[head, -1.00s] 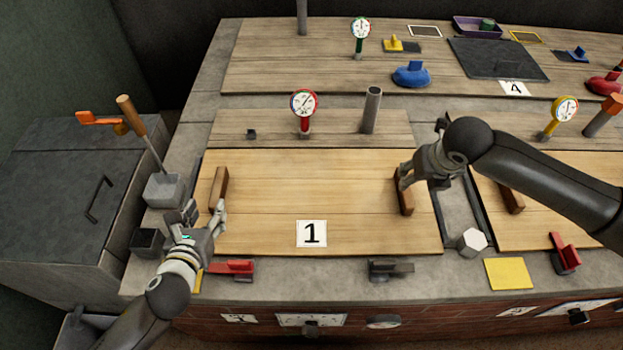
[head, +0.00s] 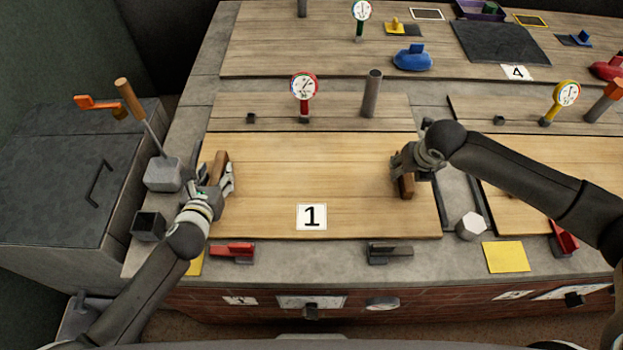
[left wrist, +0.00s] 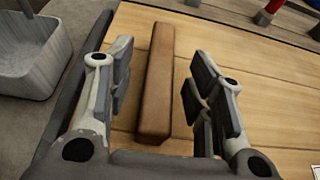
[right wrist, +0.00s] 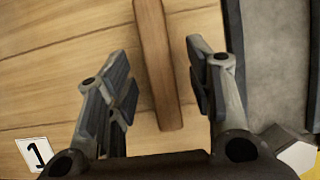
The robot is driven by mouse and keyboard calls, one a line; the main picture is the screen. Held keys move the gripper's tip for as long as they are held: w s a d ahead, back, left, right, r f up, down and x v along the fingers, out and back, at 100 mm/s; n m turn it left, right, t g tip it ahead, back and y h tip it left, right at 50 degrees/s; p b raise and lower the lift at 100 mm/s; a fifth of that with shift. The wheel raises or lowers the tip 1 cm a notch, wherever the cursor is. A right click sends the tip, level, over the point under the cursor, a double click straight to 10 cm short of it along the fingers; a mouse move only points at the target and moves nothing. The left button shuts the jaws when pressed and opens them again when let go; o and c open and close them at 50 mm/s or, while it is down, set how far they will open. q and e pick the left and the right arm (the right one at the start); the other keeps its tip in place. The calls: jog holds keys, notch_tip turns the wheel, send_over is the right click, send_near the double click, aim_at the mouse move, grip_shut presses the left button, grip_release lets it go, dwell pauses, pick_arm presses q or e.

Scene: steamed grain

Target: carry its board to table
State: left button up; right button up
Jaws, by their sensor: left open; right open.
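The wooden board marked 1 (head: 310,175) lies flat on the near work surface, with a brown bar handle at each end. My left gripper (head: 224,180) is open at the left handle (head: 220,168). In the left wrist view that handle (left wrist: 157,85) stands between the open fingers (left wrist: 160,90), with gaps on both sides. My right gripper (head: 402,170) is open at the right handle (head: 406,188). In the right wrist view that handle (right wrist: 157,65) lies between the spread fingers (right wrist: 165,85), nearer neither finger clearly. The right gripper partly covers its handle in the head view.
A red-rimmed gauge (head: 304,88) and a grey pipe (head: 371,93) stand behind the board. Red (head: 233,252) and dark (head: 389,252) clamps sit along the front edge. A grey pot (head: 163,173) stands left. A second board (head: 560,180) lies right.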

pick_arm(q)
jog(key=shift+x, duration=1.25)
pick_arm(e)
jog(key=shift+x, duration=1.25)
pick_arm(q)
grip_shut()
pick_arm(e)
grip_shut()
pick_arm(q)
jog(key=shift+w+r, duration=0.1)
jog(key=shift+r, duration=0.15)
pick_arm(e)
jog(key=shift+w+r, duration=0.1)
jog(key=shift+r, duration=0.1)
